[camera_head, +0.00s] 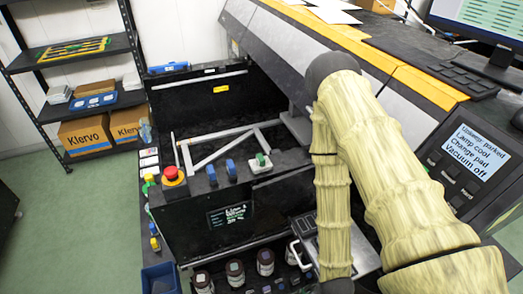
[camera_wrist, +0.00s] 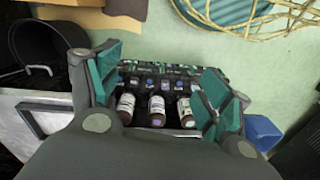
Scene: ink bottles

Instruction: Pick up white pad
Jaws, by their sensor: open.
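No single thing shows clearly as the white pad. I cannot tell whether any of these is the pad. My gripper (camera_wrist: 160,92) is open in the wrist view, its teal-lined fingers wide apart. Nothing is held between them. Ink bottles (camera_wrist: 157,109) show beyond and between the fingers. In the head view my arm hangs down at the right and the gripper is not visible.
White rails (camera_head: 222,149), blue clips (camera_head: 231,169) and a red button (camera_head: 172,175) are at the open bay. Bottles (camera_head: 235,271) stand below. A blue bin (camera_head: 160,279) is at lower left. A shelf (camera_head: 68,60) with boxes is behind. Green floor is clear at left.

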